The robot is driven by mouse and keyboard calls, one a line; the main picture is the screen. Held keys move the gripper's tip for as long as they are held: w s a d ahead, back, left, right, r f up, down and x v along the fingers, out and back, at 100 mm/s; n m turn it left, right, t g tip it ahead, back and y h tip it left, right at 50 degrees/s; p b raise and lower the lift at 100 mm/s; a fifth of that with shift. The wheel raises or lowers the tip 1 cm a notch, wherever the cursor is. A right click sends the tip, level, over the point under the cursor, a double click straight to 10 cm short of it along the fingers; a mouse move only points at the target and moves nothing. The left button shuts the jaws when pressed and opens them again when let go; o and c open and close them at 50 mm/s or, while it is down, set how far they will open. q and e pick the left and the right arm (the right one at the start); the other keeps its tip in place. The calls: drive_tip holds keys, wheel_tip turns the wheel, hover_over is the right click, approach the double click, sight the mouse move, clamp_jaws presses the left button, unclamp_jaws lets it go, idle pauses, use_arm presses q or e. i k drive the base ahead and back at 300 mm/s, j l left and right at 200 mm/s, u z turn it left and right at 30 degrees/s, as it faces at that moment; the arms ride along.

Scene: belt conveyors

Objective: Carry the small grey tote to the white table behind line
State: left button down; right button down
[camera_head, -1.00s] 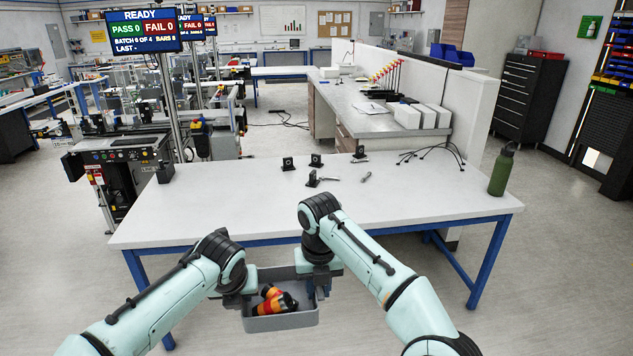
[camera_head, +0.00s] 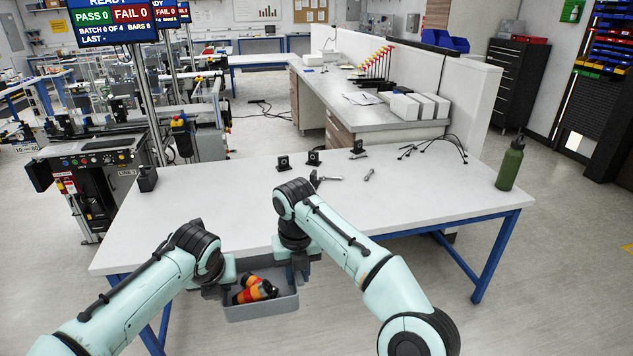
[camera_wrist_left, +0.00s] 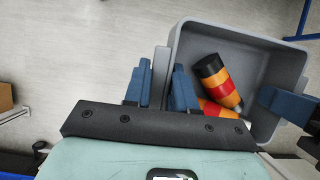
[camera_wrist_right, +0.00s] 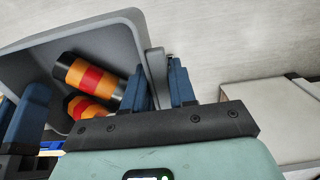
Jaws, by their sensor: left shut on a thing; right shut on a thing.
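The small grey tote (camera_head: 262,311) hangs between my two grippers in front of the white table (camera_head: 225,195), near its front edge. It holds orange, red and black cylinders (camera_head: 256,288). My left gripper (camera_wrist_left: 160,88) is shut on the tote's left wall; the tote (camera_wrist_left: 245,42) fills the right of the left wrist view. My right gripper (camera_wrist_right: 163,85) is shut on the opposite wall; the tote (camera_wrist_right: 110,28) shows at left in the right wrist view. In the head view my arms hide part of the tote's rim and both sets of fingertips.
On the white table stand small black blocks (camera_head: 283,163), a few tools (camera_head: 325,178), black cables (camera_head: 440,148) and a green bottle (camera_head: 510,163) at the right. The table's front middle is clear. A conveyor line (camera_head: 95,150) with a status screen (camera_head: 110,18) stands at left.

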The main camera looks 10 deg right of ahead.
sight(216, 228)
drive_tip(key=i+j, duration=0.85)
drive_tip(key=i, duration=0.15)
